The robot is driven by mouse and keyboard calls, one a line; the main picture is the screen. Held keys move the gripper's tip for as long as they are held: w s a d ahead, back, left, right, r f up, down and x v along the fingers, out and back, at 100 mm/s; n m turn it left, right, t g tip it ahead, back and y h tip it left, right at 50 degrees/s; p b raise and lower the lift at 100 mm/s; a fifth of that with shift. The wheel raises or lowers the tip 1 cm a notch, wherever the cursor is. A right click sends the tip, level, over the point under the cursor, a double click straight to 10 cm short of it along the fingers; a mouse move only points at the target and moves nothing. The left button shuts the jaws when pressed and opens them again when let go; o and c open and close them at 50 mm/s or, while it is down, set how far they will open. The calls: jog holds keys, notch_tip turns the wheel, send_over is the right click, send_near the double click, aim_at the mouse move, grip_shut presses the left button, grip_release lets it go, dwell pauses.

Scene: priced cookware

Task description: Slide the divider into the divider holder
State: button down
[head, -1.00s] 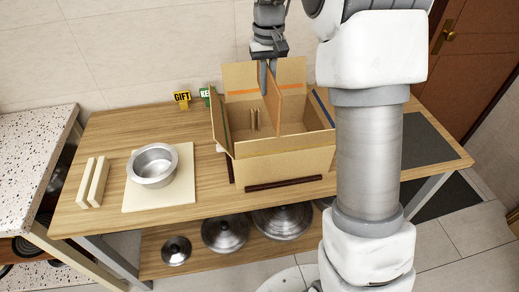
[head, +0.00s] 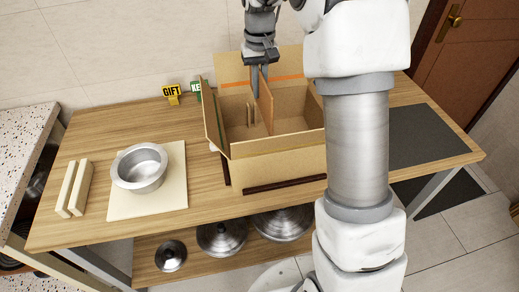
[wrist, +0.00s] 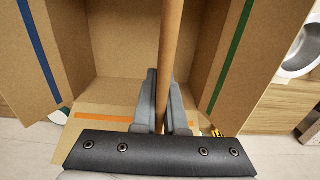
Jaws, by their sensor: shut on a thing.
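The divider (head: 265,102) is a thin brown panel standing on edge inside the open cardboard box (head: 280,172). My gripper (head: 259,80) is shut on its upper edge. In the wrist view the divider (wrist: 171,45) runs edge-on between my two grey fingers (wrist: 162,105). The divider holder (head: 250,114) looks like a pair of small upright posts on the box's left inner side. The divider stands just right of the holder in the head view, and I cannot tell whether they touch. The divider's lower end and the holder are hidden in the wrist view.
A metal pot (head: 139,168) stands on a cream board (head: 150,207) left of the box. Two cream blocks (head: 74,189) lie farther left. GIFT (head: 171,93) and green (head: 197,88) signs stand behind. The box flaps rise around my gripper. Lids sit on the lower shelf.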

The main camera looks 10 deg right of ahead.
notch_tip(320, 180, down, 18)
jog(key=shift+r+b, duration=0.2)
jog(key=shift+b, duration=0.6)
jog(key=c, duration=1)
grip_release()
